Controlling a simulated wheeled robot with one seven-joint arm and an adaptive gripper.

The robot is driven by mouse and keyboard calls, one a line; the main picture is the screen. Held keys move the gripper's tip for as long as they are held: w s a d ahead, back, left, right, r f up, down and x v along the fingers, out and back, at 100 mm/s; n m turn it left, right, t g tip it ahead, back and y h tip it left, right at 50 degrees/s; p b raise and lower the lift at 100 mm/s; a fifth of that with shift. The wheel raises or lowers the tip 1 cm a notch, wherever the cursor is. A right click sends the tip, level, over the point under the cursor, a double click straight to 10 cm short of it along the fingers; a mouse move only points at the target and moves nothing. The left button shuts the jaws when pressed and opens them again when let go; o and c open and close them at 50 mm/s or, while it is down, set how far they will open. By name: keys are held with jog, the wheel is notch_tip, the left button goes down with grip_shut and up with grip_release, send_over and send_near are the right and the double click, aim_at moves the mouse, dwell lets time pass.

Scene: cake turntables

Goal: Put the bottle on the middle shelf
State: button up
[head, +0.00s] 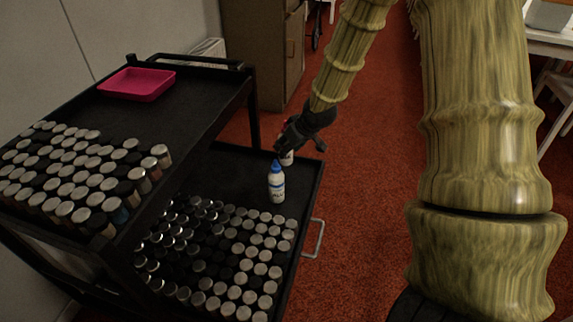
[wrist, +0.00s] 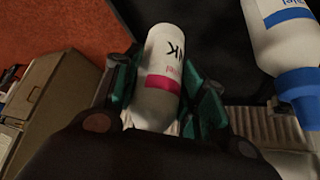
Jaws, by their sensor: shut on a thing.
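My gripper (head: 293,136) is over the far right corner of the cart's lower visible shelf (head: 237,166). It is shut on a white bottle with a pink band (head: 287,157); the bottle also shows between the fingers in the wrist view (wrist: 162,65). Its lower part shows below my gripper in the head view. I cannot tell whether it touches the shelf. A second white bottle with a blue cap (head: 276,184) stands upright on that shelf, just in front of the held one. It also shows at the upper right of the wrist view (wrist: 285,40).
Many capped jars (head: 235,255) fill the front of that shelf. The top shelf (head: 185,105) carries more jars (head: 75,170) and a pink tray (head: 137,84). The shelf's back left stretch is bare. A brown cabinet (head: 262,50) stands behind; red carpet lies to the right.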

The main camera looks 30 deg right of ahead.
aim_at(291, 155)
notch_tip(291, 155, down, 5)
jog(key=shift+f+b, duration=0.1)
jog(key=shift+b, duration=0.8)
jog(key=o, duration=1.1)
jog(key=p+v, duration=0.4)
jog(key=v, duration=0.8)
